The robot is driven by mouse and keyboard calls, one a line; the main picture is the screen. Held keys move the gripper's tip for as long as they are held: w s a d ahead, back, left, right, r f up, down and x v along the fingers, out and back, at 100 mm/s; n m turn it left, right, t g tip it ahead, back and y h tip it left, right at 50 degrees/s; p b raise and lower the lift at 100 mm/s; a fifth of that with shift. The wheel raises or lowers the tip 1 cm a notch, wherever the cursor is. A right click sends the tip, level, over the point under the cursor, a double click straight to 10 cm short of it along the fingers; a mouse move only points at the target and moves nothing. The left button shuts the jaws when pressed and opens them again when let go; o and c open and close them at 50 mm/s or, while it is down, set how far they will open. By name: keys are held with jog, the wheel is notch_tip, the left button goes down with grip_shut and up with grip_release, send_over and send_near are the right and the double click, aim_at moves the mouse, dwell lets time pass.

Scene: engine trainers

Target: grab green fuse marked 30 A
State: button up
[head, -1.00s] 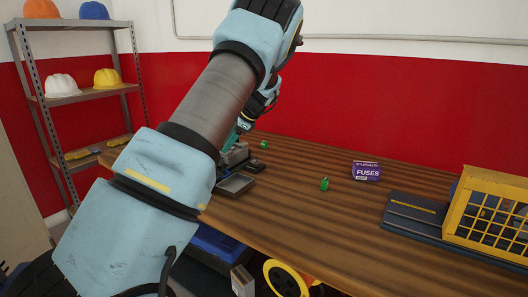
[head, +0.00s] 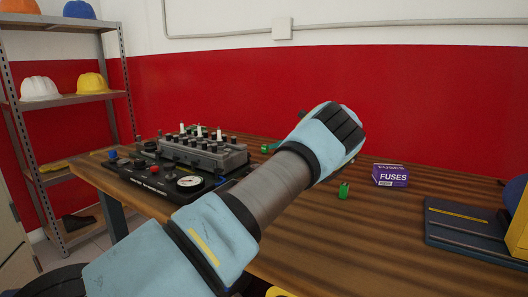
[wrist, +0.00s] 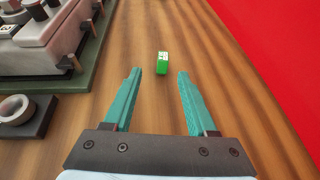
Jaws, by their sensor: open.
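One green fuse (wrist: 161,63) stands on the wooden table in the wrist view, just beyond my fingertips and roughly midway between them. It has a pale marking on its top that is too small to read. My gripper (wrist: 158,72) is open and empty, with its two teal fingers apart. In the head view a green fuse (head: 343,190) stands on the table right of my arm, and another small green piece (head: 265,148) shows beside the trainer. My gripper is hidden behind my arm in the head view.
The engine trainer (head: 150,181) with its gauge and knobs is left of my arm; its edge is at the left in the wrist view. A purple fuse box (head: 390,176) and a dark blue base (head: 470,225) are at the right. The red wall is behind.

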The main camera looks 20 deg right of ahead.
jog(key=p+x, duration=0.1)
jog(key=x, duration=0.7)
jog(key=shift+w+f+p, duration=0.15)
jog(key=shift+w+p, duration=0.2)
grip_shut()
